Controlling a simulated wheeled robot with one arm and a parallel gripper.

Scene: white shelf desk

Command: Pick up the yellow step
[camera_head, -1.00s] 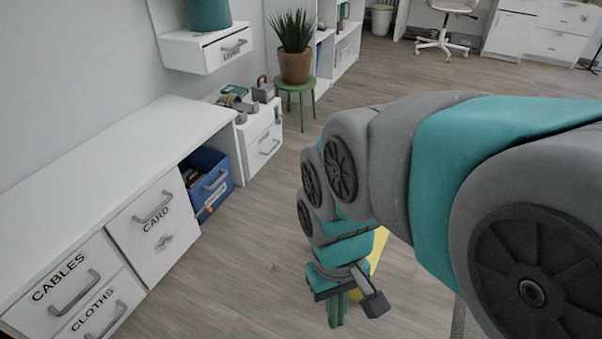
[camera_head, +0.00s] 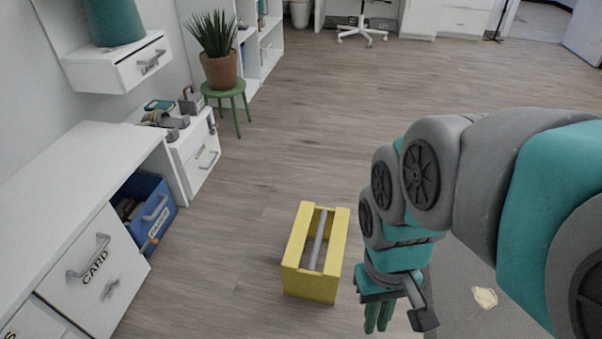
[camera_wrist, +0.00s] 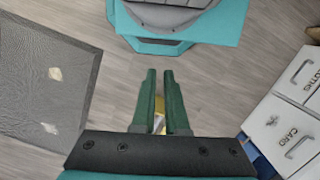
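The yellow step (camera_head: 312,287), a box-like piece with a grey bar along its open top, stands on the floor in the middle of the head view. My gripper (camera_head: 376,318) hangs to its right, apart from it, fingers pointing down. In the wrist view my gripper's two green fingers (camera_wrist: 159,74) show a narrow gap with nothing held between them. A small patch of the yellow step (camera_wrist: 159,118) shows between the fingers; the rest is hidden by the gripper.
A white desk with drawers (camera_head: 80,185) runs along the left, with a blue bin (camera_head: 150,205) beside it. A potted plant (camera_head: 221,68) stands on a green stool (camera_head: 228,92). A dark mat (camera_wrist: 45,75) lies on the floor. The floor behind the step is clear.

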